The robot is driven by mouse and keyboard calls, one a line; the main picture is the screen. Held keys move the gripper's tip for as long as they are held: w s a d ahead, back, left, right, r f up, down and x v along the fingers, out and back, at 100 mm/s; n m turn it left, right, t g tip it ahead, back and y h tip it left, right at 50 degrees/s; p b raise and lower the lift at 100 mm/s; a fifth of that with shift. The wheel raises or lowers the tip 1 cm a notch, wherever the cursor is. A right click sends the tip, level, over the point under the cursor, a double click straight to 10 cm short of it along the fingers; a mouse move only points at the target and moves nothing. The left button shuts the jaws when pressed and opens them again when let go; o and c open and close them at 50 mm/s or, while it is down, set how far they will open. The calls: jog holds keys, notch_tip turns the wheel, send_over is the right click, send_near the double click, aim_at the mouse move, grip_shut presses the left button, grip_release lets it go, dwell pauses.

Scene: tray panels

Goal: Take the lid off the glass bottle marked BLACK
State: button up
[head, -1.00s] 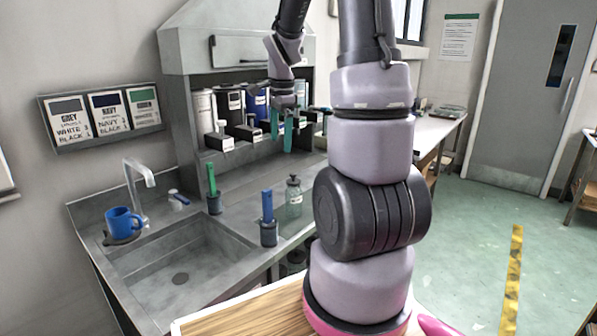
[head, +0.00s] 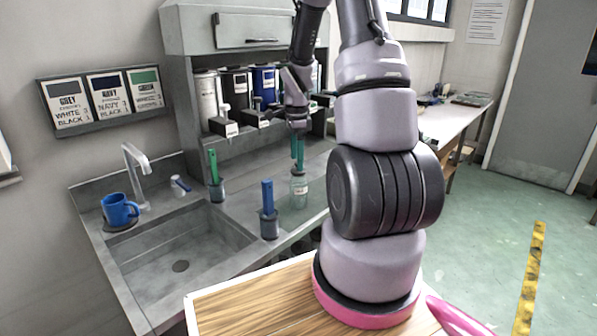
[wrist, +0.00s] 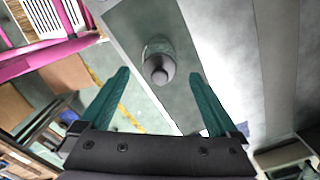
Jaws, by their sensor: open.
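A clear glass bottle (head: 299,191) with a pale label stands on the steel counter right of the sink; the label is too small to read. Its grey lid (wrist: 159,69) shows from above in the wrist view, in the gap between the fingertips. In the wrist view my gripper (wrist: 160,75) is open, with space on both sides of the lid. I cannot tell whether the tips are level with the lid or above it.
A holder with a blue-handled tool (head: 268,212) and another with a green-handled tool (head: 214,172) stand left of the bottle. Behind are dispenser canisters (head: 236,92). The sink (head: 183,250) and a blue mug (head: 120,209) lie further left.

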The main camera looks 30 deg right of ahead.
notch_tip(320, 180, down, 3)
jog(key=shift+f, duration=0.15)
jog(key=c, duration=1.4)
